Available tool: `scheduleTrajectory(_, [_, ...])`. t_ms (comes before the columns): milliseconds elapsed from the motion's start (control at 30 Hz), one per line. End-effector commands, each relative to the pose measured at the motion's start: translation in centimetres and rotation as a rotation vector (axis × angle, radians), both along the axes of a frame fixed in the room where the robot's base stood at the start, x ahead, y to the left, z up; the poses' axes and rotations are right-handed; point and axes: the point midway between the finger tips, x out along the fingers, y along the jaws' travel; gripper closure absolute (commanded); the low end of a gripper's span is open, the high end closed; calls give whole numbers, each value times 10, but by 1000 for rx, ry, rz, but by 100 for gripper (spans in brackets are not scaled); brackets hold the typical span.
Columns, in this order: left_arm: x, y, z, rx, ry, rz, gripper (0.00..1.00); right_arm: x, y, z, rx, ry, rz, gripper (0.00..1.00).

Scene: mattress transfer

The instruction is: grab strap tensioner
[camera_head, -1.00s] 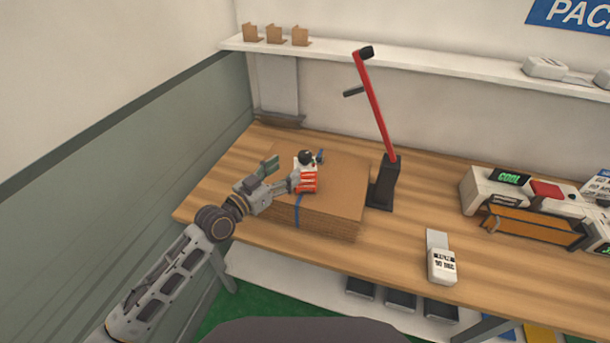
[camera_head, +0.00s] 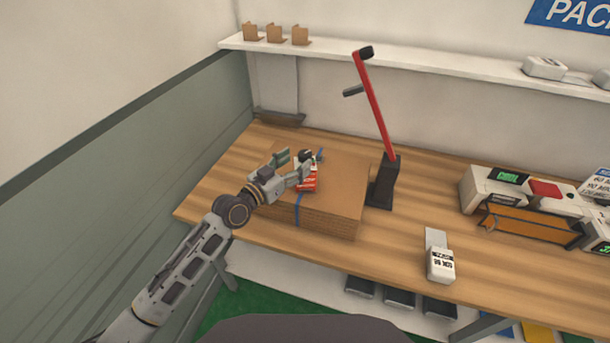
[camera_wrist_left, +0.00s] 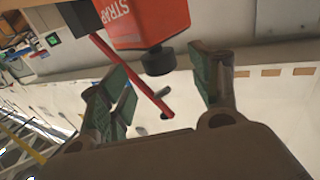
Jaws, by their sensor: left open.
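The strap tensioner (camera_head: 309,183), a small red and white tool with a black knob, sits on top of a stack of flat brown cardboard (camera_head: 339,187). A blue strap (camera_head: 298,208) runs down the front of the stack. My left gripper (camera_head: 293,165) is open beside and partly over the tensioner, covering some of it. In the left wrist view the red tensioner body (camera_wrist_left: 150,22), marked "STRA", and its black knob (camera_wrist_left: 158,61) are at the top, just beyond the open fingers (camera_wrist_left: 165,82). Nothing is between the finger pads. My right gripper is not in view.
A red lever on a black stand (camera_head: 382,182) rises just right of the stack. A white handheld device (camera_head: 441,265) lies at the front of the wooden table (camera_head: 408,220). Machines (camera_head: 493,186) stand at the right. A shelf (camera_head: 420,68) runs above.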

Motion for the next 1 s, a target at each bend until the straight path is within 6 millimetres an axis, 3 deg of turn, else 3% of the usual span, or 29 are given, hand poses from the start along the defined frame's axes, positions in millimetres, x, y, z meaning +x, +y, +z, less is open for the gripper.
scheduleTrajectory(600, [36, -30, 0, 0, 0, 0, 37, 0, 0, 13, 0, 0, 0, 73])
scheduleTrajectory(1000, [38, -33, -1, 0, 0, 0, 37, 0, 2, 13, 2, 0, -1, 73])
